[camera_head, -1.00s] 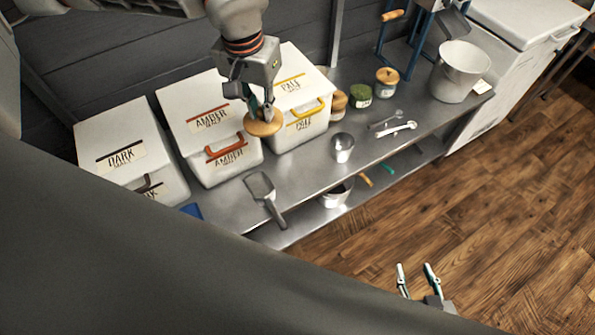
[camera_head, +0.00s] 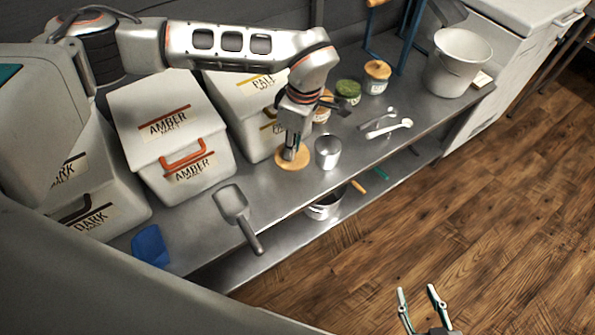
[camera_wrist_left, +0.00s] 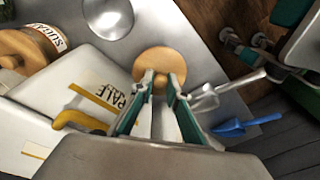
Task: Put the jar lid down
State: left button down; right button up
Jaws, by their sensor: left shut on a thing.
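The round wooden jar lid (camera_head: 291,160) is at the steel counter (camera_head: 300,192), just left of a small metal cup (camera_head: 328,153). I cannot tell whether it touches the counter. My left gripper (camera_head: 290,150) is shut on its knob from above. The left wrist view shows the lid (camera_wrist_left: 166,60) lying flat beyond the fingertips (camera_wrist_left: 160,82). A glass jar with green contents (camera_head: 348,91) stands without a lid farther back, beside a lidded jar (camera_head: 377,75). Another jar (camera_head: 321,115) is partly hidden by my left gripper. My right gripper (camera_head: 422,300) is open and empty over the floor.
White malt bins marked amber (camera_head: 166,150), pale (camera_head: 240,108) and dark stand along the wall. A metal scoop (camera_head: 232,205) lies left of the lid. Spoons (camera_head: 386,128) and a white bucket (camera_head: 459,62) are to the right. Bare counter lies in front of the lid.

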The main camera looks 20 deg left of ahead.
pick_arm(q)
notch_tip(320, 180, down, 4)
jog(key=shift+s+f+b, duration=0.15)
jog(key=shift+b, duration=0.4)
jog(key=shift+f, duration=0.6)
notch_tip(320, 180, down, 4)
jog(key=shift+b, duration=0.75)
jog(key=shift+f, duration=0.2)
jog(key=shift+r, duration=0.2)
jog(key=shift+f, duration=0.1)
pick_arm(e)
jog(key=shift+w+a, duration=0.15)
jog(key=shift+a, duration=0.3)
pick_arm(q)
jog(key=c, duration=2.2)
grip_release()
jog(key=shift+o, duration=1.2)
pick_arm(e)
jog(key=shift+s+f, duration=0.2)
jog(key=shift+f, duration=0.15)
